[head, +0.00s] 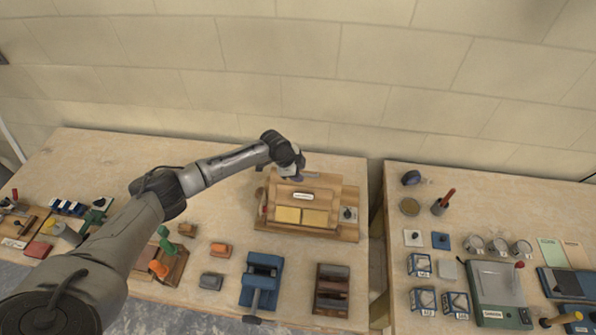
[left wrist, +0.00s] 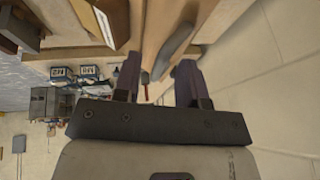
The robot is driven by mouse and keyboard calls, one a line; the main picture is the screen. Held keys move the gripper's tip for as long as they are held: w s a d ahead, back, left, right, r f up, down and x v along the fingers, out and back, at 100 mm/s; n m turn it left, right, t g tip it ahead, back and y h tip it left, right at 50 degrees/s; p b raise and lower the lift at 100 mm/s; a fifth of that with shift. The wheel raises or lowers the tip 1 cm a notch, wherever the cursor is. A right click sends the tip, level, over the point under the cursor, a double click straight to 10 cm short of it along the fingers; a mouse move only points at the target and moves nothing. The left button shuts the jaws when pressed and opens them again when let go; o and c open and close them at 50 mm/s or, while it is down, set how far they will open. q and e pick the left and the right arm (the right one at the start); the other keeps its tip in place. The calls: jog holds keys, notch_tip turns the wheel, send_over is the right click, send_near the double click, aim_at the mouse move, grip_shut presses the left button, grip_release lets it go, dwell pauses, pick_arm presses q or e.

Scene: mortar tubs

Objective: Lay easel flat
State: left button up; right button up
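The wooden easel (head: 315,192) stands on the left table near its back, with a small white label and two yellow panels on its front. Its board looks raised from the wooden base (head: 347,231). My left gripper (head: 299,174) is at the easel's top edge, reaching in from behind left. In the left wrist view, the two dark fingers (left wrist: 158,75) are apart, with a visible gap. A wooden edge (left wrist: 155,30) lies just beyond or between them; I cannot tell whether they touch it. My right gripper is not in view.
A blue vise-like tool (head: 262,277) and a wooden box with dark bars (head: 331,290) stand in front of the easel. A gap (head: 376,225) separates the left table from the right table, which holds small tubs and a green-grey device (head: 498,292). A block wall rises behind.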

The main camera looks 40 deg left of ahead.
pick_arm(q)
grip_shut()
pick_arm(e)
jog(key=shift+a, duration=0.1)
pick_arm(q)
jog(key=shift+a+f, duration=0.1)
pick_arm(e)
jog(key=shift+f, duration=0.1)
